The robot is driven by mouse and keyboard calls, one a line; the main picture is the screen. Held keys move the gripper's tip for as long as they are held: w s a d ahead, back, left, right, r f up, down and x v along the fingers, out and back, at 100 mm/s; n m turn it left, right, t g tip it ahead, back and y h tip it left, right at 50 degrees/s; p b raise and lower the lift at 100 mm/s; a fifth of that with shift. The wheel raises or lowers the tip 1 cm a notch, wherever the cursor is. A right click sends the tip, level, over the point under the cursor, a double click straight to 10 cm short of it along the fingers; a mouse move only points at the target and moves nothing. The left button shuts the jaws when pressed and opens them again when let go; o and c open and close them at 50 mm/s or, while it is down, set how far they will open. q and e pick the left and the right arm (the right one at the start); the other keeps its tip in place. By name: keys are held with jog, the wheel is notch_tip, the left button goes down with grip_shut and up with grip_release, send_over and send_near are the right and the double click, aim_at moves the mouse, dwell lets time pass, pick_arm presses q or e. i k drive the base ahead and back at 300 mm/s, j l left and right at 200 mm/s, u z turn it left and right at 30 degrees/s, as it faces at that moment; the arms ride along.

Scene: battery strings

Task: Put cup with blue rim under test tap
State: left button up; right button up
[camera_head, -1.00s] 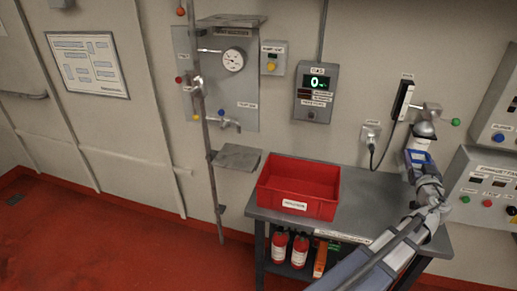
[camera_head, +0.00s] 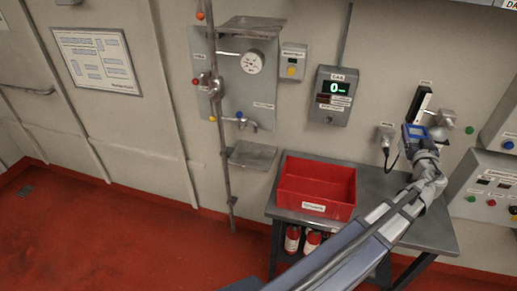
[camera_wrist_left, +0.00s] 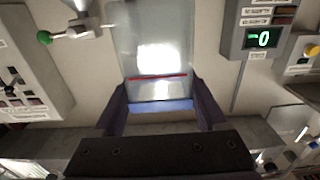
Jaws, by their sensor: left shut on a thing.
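The cup with the blue rim (camera_head: 416,131) is in my left gripper (camera_head: 420,150), above the back right of the table. In the left wrist view the cup (camera_wrist_left: 155,50) looks clear, with a red line and a blue band, between the dark fingers of my left gripper (camera_wrist_left: 158,110). The fingers are shut on it. The test tap (camera_head: 240,122) is on the wall at the left, with a blue knob above it. A small grey shelf (camera_head: 252,155) is below the tap, and no cup shows on it. My right gripper is out of view.
A red crate (camera_head: 316,192) stands on the grey table (camera_head: 430,235), left of my arm. A vertical pipe (camera_head: 226,165) runs just left of the tap. A display box (camera_head: 333,95) and a wall fitting with a green knob (camera_head: 468,130) are near the cup.

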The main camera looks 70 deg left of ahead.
aim_at(255, 152)
jog(key=k+j, duration=0.15)
jog(key=j, duration=0.2)
jog(key=k+j, duration=0.1)
jog(key=j, duration=0.25)
jog(key=k+j, duration=0.15)
jog(key=j, duration=0.2)
jog(key=k+j, duration=0.1)
jog(key=j, duration=0.25)
jog(key=k+j, duration=0.3)
jog(key=j, duration=0.15)
jog(key=k+j, duration=0.3)
jog(key=j, duration=0.15)
